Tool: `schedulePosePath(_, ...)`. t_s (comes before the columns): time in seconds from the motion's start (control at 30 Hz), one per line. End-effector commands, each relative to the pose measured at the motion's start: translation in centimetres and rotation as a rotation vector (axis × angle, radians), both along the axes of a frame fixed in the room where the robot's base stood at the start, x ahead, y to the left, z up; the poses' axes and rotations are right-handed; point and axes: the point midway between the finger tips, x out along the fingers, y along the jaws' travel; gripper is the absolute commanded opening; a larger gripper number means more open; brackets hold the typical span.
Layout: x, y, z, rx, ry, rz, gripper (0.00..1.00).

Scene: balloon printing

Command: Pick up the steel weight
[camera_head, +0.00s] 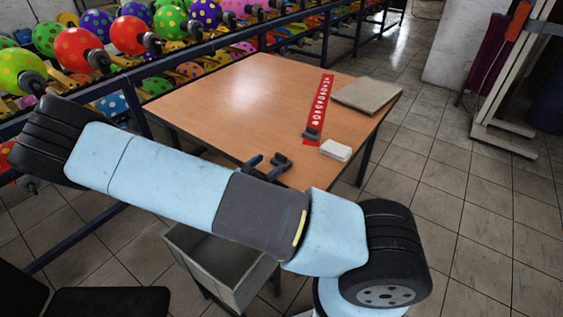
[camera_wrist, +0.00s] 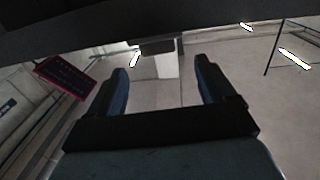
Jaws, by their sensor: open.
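A small dark grey block (camera_head: 312,133) sits at the near end of a red strip on the wooden table (camera_head: 225,100). It may be the steel weight, but it is too small to be sure. My gripper (camera_wrist: 162,85) is open in the wrist view, its two dark blue fingers wide apart with nothing between them. In the head view, two dark shapes at the table's near edge look like its fingertips; my arm hides the rest. They are left of the block and apart from it. I cannot make out the weight in the wrist view.
The red strip (camera_head: 320,100) has white marks. A white stack (camera_head: 336,150) lies right of the block and a grey slab (camera_head: 367,95) lies at the table's right. A grey bin (camera_head: 195,244) stands below. Balloon racks (camera_head: 130,35) line the back left. The table's left half is clear.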

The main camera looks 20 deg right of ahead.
Motion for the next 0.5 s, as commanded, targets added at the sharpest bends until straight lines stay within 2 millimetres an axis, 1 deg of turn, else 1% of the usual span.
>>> schedulePosePath(0.03,0.4,-0.6,0.0,-0.002,-0.001,-0.001,0.83)
schedulePosePath(0.1,0.7,-1.2,0.0,-0.001,-0.001,-0.001,0.83)
schedulePosePath(0.37,1.5,-2.6,0.0,-0.001,0.0,-0.001,0.83)
schedulePosePath(0.5,2.5,-4.3,0.0,-0.001,0.0,-0.001,0.83)
